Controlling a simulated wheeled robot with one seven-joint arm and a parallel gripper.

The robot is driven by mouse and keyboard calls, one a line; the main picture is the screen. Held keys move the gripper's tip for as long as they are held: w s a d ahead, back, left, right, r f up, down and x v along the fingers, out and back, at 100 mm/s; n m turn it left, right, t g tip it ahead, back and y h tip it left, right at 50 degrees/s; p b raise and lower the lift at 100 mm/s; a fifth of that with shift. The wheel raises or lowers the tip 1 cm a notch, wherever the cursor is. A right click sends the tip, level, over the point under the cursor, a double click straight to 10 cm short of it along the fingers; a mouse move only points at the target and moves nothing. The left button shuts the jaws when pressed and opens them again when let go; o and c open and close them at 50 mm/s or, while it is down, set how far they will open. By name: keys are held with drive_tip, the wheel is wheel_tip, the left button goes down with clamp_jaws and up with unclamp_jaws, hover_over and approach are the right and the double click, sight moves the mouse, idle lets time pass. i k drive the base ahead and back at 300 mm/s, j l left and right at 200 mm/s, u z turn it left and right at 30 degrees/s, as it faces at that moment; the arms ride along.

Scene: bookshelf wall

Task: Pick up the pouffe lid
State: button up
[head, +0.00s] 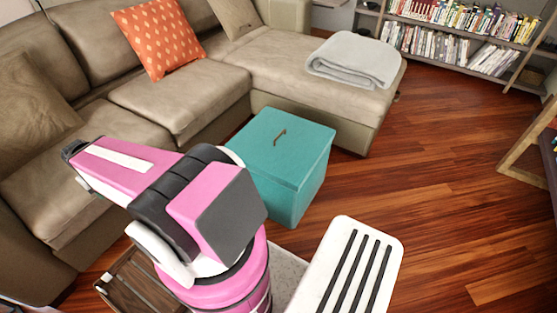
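The pouffe (302,202) is a teal box on the wooden floor in front of the sofa. Its teal lid (305,141) lies flat and closed on top, with a small brown loop handle (280,135) near the middle. My pink and white arm stands in front of it and hides its lower left part. My gripper is not in view: the arm's visible links fold to the left, over the sofa side, and I cannot make out any fingers.
A beige sectional sofa (179,103) runs behind and left of the pouffe, with an orange pillow (159,38) and a folded grey blanket (352,58). A wooden crate (140,285) is at lower left. Bookshelves (455,48) stand at the back right. Floor right of the pouffe is clear.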

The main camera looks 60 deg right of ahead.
sight(282, 148)
drive_tip(key=j+z, duration=0.15)
drive_tip(key=z, duration=0.2)
drive_tip(key=k+j+z, duration=0.15)
drive_tip(key=z, duration=0.25)
drive_tip(key=j+z, duration=0.15)
drive_tip(key=z, duration=1.6)
drive_tip(key=k+l, duration=0.05)
drive_tip(key=l, duration=0.05)
